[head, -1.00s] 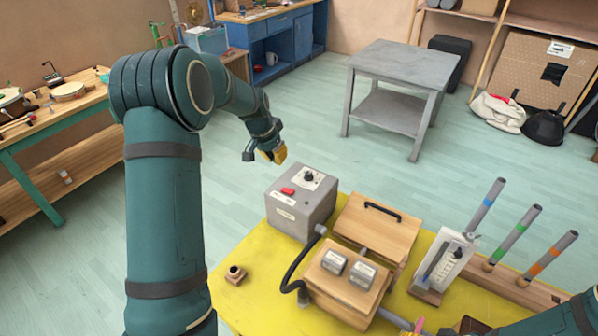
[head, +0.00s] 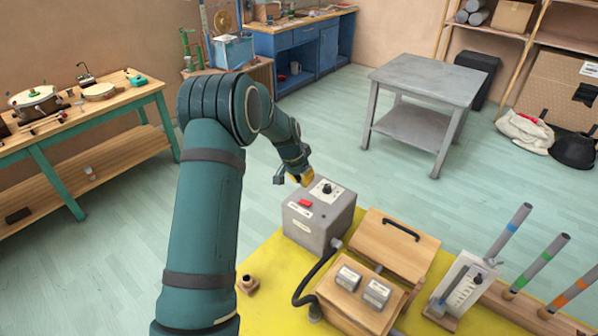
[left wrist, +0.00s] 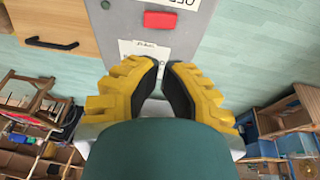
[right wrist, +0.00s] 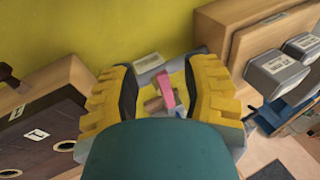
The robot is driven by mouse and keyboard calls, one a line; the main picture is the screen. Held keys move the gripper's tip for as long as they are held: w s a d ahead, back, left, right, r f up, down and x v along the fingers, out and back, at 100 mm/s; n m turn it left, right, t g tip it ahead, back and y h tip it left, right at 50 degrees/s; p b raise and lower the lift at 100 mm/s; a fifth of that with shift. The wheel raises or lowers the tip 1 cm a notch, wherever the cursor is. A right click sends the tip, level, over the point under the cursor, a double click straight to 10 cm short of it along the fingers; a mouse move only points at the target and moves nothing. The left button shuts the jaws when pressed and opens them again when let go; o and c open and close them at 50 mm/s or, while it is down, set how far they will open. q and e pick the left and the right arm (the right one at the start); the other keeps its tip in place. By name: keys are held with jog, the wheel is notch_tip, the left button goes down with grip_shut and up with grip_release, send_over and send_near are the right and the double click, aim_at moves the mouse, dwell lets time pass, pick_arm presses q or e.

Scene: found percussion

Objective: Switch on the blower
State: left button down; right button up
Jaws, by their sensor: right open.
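The blower (head: 318,215) is a grey metal box with a red switch (head: 305,203) and a black knob on top. It stands on the yellow mat (head: 262,262). My left gripper (head: 301,178) is just behind the blower's far left edge. In the left wrist view the red switch (left wrist: 160,20) shows beyond the yellow fingertips (left wrist: 163,66).
A black hose (head: 305,285) joins the blower to a wooden box with two grey blocks. A handled wooden box (head: 395,245), a gauge stand (head: 462,287) and banded tubes stand to the right. A grey table (head: 420,90) stands behind; the floor between is clear.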

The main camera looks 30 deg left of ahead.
aim_at(306, 201)
pick_arm(q)
jog(key=x, duration=0.6)
jog(key=shift+s+d+f, duration=0.1)
jog(key=shift+s+d, duration=0.05)
jog(key=shift+s, duration=0.2)
jog(key=shift+d+f, duration=0.15)
jog(key=shift+f, duration=0.65)
